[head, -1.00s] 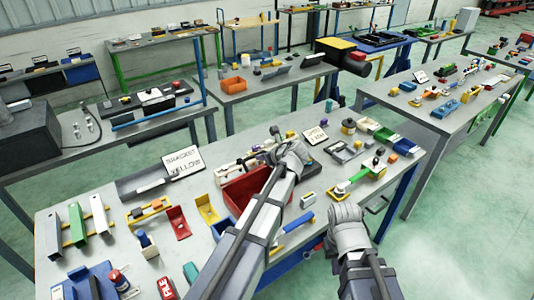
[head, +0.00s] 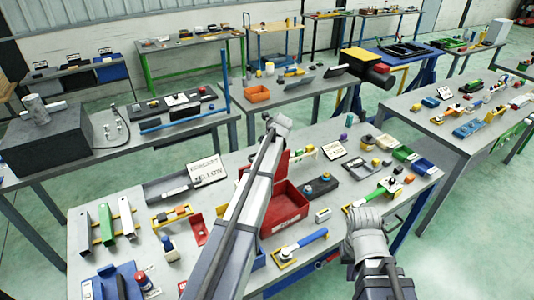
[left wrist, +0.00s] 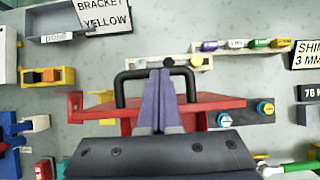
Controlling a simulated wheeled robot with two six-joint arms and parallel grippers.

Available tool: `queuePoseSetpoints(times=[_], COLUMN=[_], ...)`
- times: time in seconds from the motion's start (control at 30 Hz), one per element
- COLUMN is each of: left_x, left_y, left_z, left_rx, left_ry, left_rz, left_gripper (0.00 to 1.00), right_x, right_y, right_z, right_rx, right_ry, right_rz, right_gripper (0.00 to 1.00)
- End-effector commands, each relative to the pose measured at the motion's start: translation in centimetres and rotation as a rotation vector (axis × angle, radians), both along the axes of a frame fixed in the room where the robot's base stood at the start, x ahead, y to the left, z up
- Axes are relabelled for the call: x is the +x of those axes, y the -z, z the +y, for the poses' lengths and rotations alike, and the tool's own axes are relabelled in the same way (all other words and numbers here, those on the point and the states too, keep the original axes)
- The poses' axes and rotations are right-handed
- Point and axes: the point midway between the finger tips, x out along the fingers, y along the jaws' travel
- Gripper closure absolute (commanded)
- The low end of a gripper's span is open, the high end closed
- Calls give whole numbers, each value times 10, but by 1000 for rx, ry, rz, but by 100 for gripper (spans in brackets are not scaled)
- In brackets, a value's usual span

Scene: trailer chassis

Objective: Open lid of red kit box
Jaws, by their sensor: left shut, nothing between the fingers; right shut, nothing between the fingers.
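The red kit box (head: 286,210) stands on the near table with its dark red inside showing. Its red lid (head: 281,168) stands raised at the back edge, partly hidden by my left arm. In the left wrist view the red lid (left wrist: 215,101) lies beyond my left gripper (left wrist: 161,72), which is shut and empty. The fingers overlap a black arched handle (left wrist: 122,88) in that view; I cannot tell whether they touch it. In the head view my left fingers are hidden behind the wrist. My right gripper (head: 362,225) is shut and empty at the table's front right.
A dark block with round knobs (head: 320,187) lies right of the box. A yellow-framed tool with a blue handle (head: 302,247) lies in front. A grey tray (head: 166,188) and the bracket sign (head: 207,169) are to the left. Crowded tables surround this one.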

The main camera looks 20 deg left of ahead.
Motion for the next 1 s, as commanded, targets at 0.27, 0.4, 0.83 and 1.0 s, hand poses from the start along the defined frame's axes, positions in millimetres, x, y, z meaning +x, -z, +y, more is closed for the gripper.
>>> queuePoseSetpoints(times=[0.27,0.4,0.83,1.0], left_x=[5,5,5,4], left_y=[1,1,-2,-13], left_z=[7,8,6,1], left_rx=[1,1,1,1], left_ry=[0,0,0,0], left_rz=[-1,-1,-1,-1], left_gripper=[100,100,100,100], right_x=[0,0,0,0], right_y=[1,1,-2,-13], right_z=[0,0,0,0], right_rx=[0,0,0,0], right_ry=[0,0,0,-1], right_rz=[0,0,0,0], right_gripper=[100,100,100,100])
